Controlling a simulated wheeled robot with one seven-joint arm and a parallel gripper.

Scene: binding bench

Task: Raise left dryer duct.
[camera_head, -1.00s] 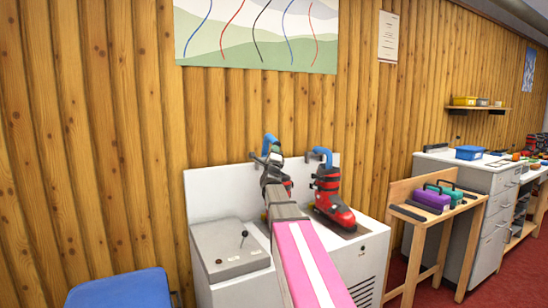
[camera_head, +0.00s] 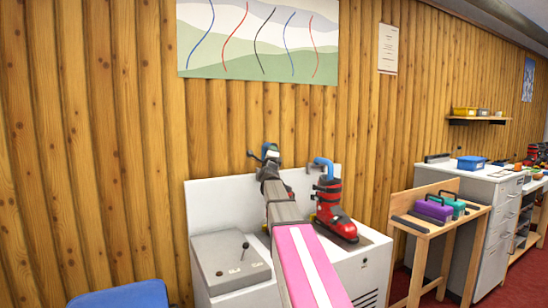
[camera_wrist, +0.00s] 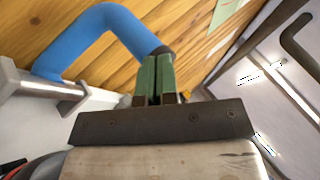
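The left dryer duct (camera_wrist: 112,22) is a blue bent tube in the wrist view. It rises from a grey metal fitting (camera_wrist: 50,88) and curves over to a dark end just beyond my fingertips. My gripper (camera_wrist: 157,60) has its green fingers close together, with only a thin line between them and nothing seen in between. The fingertips overlap the duct's dark end in the picture; I cannot tell whether they touch it. In the head view, my gripper (camera_head: 270,158) and arm hide most of the left duct, and only a little blue (camera_head: 266,148) shows.
A second blue duct (camera_head: 323,165) stands to the right, above a red and black boot (camera_head: 332,208) on the white dryer cabinet (camera_head: 225,205). A grey control box (camera_head: 228,262) is at left front. A blue seat (camera_head: 120,295) and a wooden stand (camera_head: 432,228) flank the cabinet.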

